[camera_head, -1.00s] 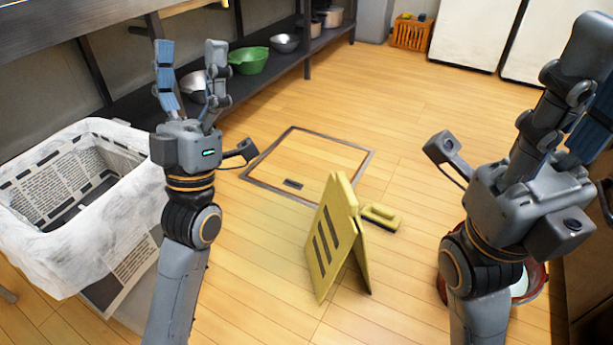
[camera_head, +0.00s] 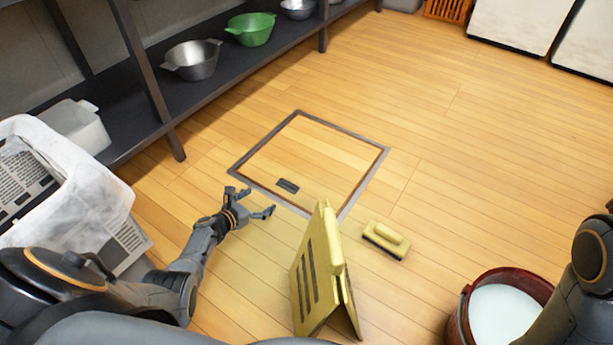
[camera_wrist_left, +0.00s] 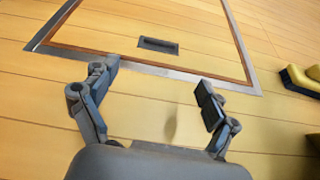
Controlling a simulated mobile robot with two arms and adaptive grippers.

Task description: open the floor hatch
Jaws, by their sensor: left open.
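The floor hatch (camera_head: 325,158) is a square wooden panel in a dark metal frame, lying flush with the floor and shut. Its dark recessed handle (camera_head: 287,186) is near the hatch's near-left edge; it also shows in the left wrist view (camera_wrist_left: 158,45). My left gripper (camera_head: 258,201) is open and empty, low over the floor just outside the hatch's near-left frame edge, a little short of the handle. In the left wrist view its two fingers (camera_wrist_left: 152,88) are spread, with the handle beyond and between them. My right gripper is out of view; only part of that arm shows at the right edge.
A yellow folding floor sign (camera_head: 316,277) stands close to the hatch's near corner. A yellow scrub brush (camera_head: 386,240) lies right of it. A red bucket (camera_head: 462,318) of whitish liquid stands lower right. A lined bin (camera_head: 105,200) is at left. A dark shelf (camera_head: 215,90) holds bowls.

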